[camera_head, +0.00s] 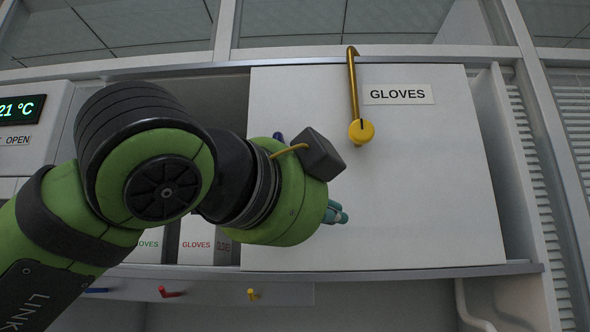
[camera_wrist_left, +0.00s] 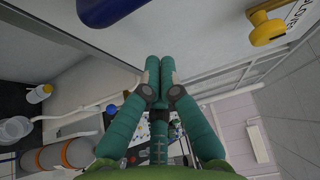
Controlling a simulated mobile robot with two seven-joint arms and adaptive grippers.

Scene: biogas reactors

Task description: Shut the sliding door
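The white sliding door (camera_head: 430,200) fills the middle and right of the cabinet front in the head view. The cabinet is open to its left. The door bears a GLOVES label (camera_head: 397,94). A dark blue piece (camera_head: 278,137) shows just above my left wrist, mostly hidden; a blue rounded piece (camera_wrist_left: 108,8) also shows at the top of the left wrist view. My left gripper (camera_head: 336,214) is in front of the door's lower left part, mostly hidden behind my wrist. In the left wrist view its teal fingertips (camera_wrist_left: 160,65) are together with nothing visible between them. My right gripper is out of view.
A yellow-ended hook (camera_head: 361,131) hangs over the door front. Glove boxes (camera_head: 196,240) stand in the opening. Coloured pegs (camera_head: 252,295) line the rail below. A temperature display (camera_head: 20,110) is at far left. Bottles and vessels (camera_wrist_left: 60,155) show lower left in the wrist view.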

